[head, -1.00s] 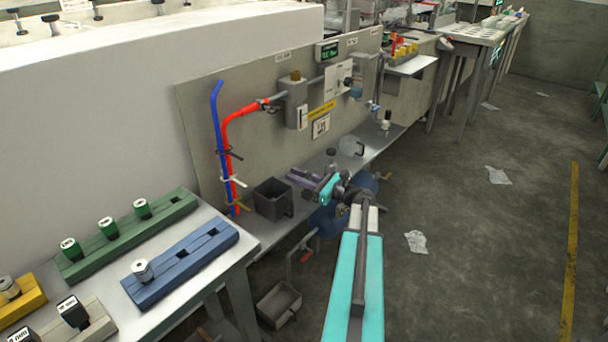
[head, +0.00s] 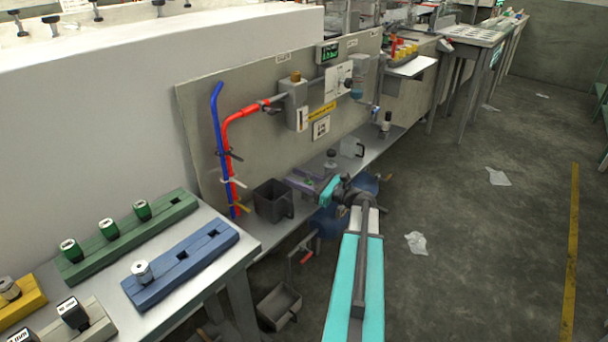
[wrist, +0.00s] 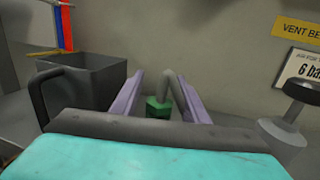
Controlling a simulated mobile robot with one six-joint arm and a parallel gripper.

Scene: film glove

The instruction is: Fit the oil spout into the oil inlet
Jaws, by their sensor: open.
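My gripper (wrist: 160,77) is open, with its two purple fingers pointing at the back panel. The head view shows it small and low over the bench (head: 308,180). Between the fingers in the wrist view is a small green block (wrist: 157,107) with a bent grey tube (wrist: 170,84) rising from it; it looks like the oil spout. I cannot tell whether the fingers touch it. The oil inlet cannot be identified surely; a grey box with a brass-coloured top (head: 295,77) is on the panel.
A dark open bin with a handle (wrist: 85,88) stands just left of the fingers; it also shows in the head view (head: 270,203). A black-knobbed fitting (wrist: 290,120) stands at right. A clear jug (head: 349,148) is farther along the bench. Red and blue pipes (head: 226,150) run up the panel.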

